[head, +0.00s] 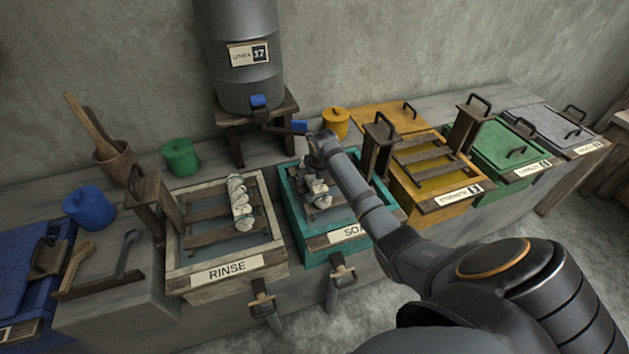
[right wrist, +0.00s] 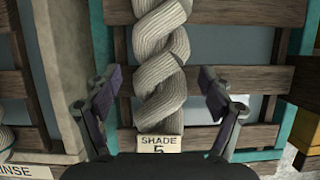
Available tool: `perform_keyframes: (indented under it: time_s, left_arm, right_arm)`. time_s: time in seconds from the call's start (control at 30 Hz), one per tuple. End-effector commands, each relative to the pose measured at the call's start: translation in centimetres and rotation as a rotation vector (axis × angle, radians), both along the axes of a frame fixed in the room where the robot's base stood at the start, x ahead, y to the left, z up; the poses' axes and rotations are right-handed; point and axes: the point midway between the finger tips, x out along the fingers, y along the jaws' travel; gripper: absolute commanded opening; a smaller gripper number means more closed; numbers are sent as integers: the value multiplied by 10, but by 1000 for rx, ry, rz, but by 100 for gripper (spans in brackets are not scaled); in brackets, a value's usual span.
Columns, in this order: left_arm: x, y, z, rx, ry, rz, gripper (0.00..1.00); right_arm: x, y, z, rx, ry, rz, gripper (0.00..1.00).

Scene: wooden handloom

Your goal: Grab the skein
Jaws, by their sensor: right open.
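A cream twisted skein (right wrist: 160,55) hangs over the wooden slats of the teal-edged soak vat (head: 345,252). A tag reading SHADE 5 (right wrist: 160,144) is at its near end. My right gripper (right wrist: 161,82) is open, with one finger on each side of the skein and gaps between; it holds nothing. In the head view my right arm and gripper hide most of this skein, and only pale parts show (head: 320,200). A second cream skein (head: 241,204) lies over the slats of the rinse vat (head: 228,272). My left gripper is not in view.
A grey drum (head: 245,65) with a blue tap stands behind the vats. A yellow vat (head: 455,204) with an upright wooden handle is to the right, then green (head: 515,150) and grey lids. Blue and green pots (head: 181,157) and wooden tools are at the left.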

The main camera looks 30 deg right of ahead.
Motion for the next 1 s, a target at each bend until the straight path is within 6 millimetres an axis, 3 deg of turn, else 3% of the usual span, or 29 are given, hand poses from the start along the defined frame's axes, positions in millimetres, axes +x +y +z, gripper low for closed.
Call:
perform_keyframes:
  time_s: [0.13,0.6,0.87,1.0]
  left_arm:
    - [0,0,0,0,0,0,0]
    - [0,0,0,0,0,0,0]
    - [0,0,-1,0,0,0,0]
    - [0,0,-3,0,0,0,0]
  right_arm:
    - [0,0,0,0,0,0,78]
    - [0,0,1,0,-1,-1,18]
    - [0,0,3,-1,-2,-1,18]
    - [1,-1,16,-2,-4,-1,18]
